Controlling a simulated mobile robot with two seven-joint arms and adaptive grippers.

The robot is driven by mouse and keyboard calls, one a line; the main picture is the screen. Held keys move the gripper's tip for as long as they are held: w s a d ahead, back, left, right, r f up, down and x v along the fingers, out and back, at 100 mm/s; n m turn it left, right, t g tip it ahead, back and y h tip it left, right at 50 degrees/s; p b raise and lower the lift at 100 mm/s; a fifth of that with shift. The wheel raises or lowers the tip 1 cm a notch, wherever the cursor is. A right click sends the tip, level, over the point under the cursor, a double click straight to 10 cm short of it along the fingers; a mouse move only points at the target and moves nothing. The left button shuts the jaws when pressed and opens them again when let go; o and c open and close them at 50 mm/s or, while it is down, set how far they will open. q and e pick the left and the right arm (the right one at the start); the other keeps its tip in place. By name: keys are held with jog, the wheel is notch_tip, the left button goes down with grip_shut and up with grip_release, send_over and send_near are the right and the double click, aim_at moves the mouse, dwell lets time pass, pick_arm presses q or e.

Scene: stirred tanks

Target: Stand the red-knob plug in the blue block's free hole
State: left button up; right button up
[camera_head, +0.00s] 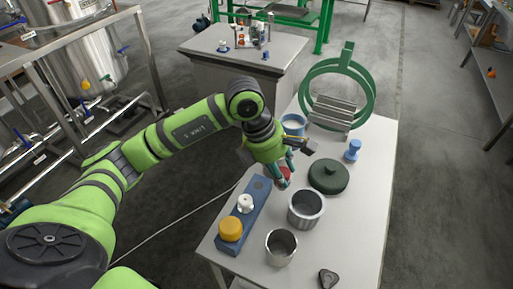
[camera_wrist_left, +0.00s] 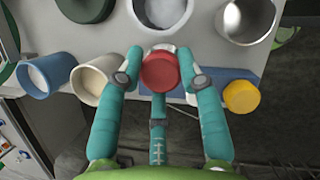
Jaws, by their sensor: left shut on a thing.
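The red-knob plug (camera_head: 285,174) is between the teal fingers of my left gripper (camera_head: 284,180). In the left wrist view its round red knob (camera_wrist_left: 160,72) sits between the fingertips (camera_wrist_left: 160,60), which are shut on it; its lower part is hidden. The blue block (camera_head: 241,220) lies below and to the left of the gripper in the head view. It carries a yellow knob (camera_head: 231,229) at the near end and a white knob (camera_head: 245,203) in the middle. A dark free hole (camera_head: 258,185) shows at its far end, close to the gripper. My right gripper is not in view.
Two metal pots (camera_head: 306,209) stand right of the block. A dark green lid (camera_head: 330,176), a blue plug (camera_head: 352,150) and a blue cup (camera_head: 293,124) are farther back. A green ring stand (camera_head: 340,90) rises at the back. The table's right side is mostly clear.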

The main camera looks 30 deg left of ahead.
pick_arm(q)
jog(key=w+a+r+n+t+y, duration=0.1)
jog(key=w+a+n+t+y, duration=0.1)
jog(key=a+n, duration=0.5)
jog(key=n, duration=0.3)
jog(key=shift+a+r+y, duration=0.15)
jog(key=shift+a+y, duration=0.15)
jog(key=shift+y, duration=0.1)
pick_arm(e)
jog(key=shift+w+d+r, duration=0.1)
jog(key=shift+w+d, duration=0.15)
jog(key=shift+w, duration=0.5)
pick_arm(q)
jog(key=shift+w, duration=0.1)
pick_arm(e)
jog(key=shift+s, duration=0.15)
pick_arm(q)
notch_tip(320, 180, down, 6)
jog(key=b, duration=0.5)
jog(key=shift+r, duration=0.1)
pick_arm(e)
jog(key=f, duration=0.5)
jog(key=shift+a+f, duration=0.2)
pick_arm(q)
jog(key=shift+b, duration=0.35)
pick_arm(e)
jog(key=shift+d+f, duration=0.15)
